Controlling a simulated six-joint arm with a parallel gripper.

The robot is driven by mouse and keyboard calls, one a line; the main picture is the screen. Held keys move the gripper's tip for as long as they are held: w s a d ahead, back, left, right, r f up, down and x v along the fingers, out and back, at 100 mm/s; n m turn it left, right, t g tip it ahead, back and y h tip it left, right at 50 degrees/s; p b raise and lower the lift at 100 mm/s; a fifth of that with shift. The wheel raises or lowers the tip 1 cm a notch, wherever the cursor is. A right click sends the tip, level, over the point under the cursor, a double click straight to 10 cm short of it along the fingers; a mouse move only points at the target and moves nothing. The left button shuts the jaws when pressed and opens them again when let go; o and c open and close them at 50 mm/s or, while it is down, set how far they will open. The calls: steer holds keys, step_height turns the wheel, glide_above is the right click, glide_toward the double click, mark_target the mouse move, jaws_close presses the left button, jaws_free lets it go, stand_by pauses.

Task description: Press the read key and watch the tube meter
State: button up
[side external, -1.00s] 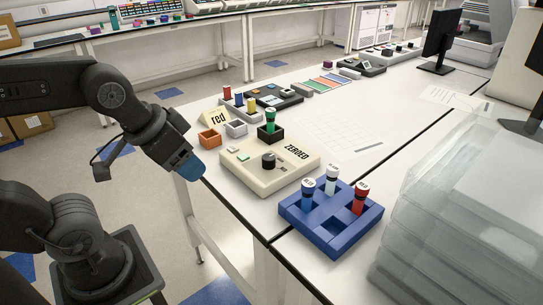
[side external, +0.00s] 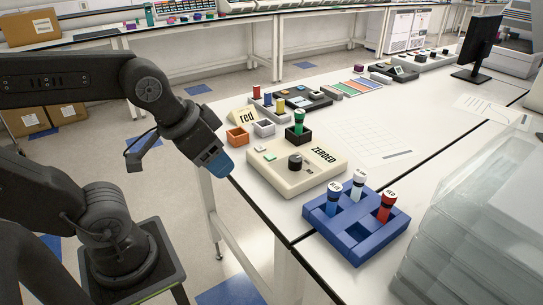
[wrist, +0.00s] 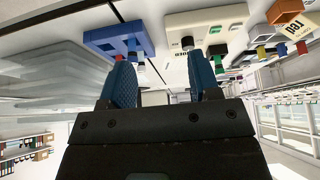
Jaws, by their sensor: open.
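The tube meter (side external: 310,178) is a cream box labelled ZEROED on the white bench. A dark round knob or capped well (side external: 295,162) stands on its top. A pale key (side external: 259,148) and a green key (side external: 270,157) sit at its left; their markings are too small to read. The meter shows upside down in the wrist view (wrist: 208,18). My gripper (side external: 218,165) is left of the meter, apart from it, above the bench's front edge. In the wrist view my gripper (wrist: 162,82) has its two blue fingers spread, with nothing held between them.
A blue rack (side external: 350,249) with blue, white and red tubes stands right of the meter. A green-capped tube (side external: 299,122) sits in a black holder behind it. An orange bin (side external: 237,136) and a "red" sign (side external: 246,117) are nearby. Clear trays (side external: 455,225) stack at right.

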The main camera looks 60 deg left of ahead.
steer(key=shift+c, duration=0.2)
jaws_close()
stand_by(0.5)
stand_by(1.1)
